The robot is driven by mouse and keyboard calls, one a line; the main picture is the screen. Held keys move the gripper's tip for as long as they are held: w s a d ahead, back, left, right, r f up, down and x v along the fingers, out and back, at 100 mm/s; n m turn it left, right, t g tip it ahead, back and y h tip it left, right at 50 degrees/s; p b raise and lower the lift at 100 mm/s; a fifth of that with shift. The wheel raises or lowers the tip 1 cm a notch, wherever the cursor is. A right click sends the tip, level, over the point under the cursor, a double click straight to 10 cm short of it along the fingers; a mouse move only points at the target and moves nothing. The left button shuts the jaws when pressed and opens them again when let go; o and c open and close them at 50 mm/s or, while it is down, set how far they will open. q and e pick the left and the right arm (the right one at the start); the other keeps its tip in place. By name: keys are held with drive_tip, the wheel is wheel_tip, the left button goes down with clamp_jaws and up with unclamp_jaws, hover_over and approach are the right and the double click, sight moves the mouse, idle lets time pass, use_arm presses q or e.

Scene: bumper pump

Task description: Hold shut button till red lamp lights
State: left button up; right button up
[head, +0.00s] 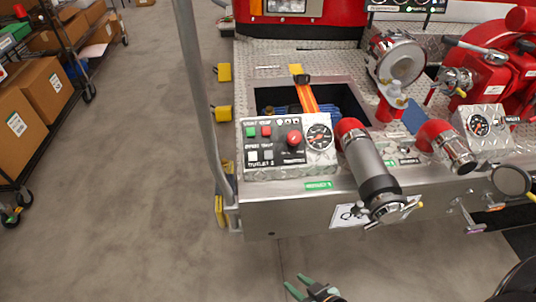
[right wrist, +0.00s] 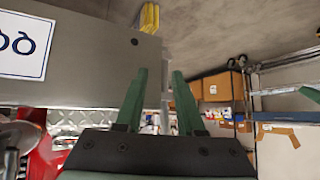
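A control panel (head: 289,146) sits on the left of the metal bumper. It bears a green button (head: 251,131), a red button (head: 266,131), a pale button (head: 252,156) and a grey button (head: 267,155) below them. Their small labels are too blurred to tell which reads shut. Small pale lamps (head: 287,122) sit at the panel's top; none shows clearly red. A red knob (head: 294,138) and a round gauge (head: 319,138) are to the right. My right gripper (head: 294,280) is open and empty, low in front of the bumper, apart from the panel; its green fingers (right wrist: 157,88) stand apart. My left gripper is out of view.
A large capped pipe (head: 370,172) juts forward right of the panel, with another red-and-chrome outlet (head: 447,147) beyond. A grey upright pole (head: 198,90) stands left of the bumper. Shelves with cardboard boxes (head: 45,88) line the left. The floor between is clear.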

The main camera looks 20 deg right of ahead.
clamp_jaws()
idle(1.1)
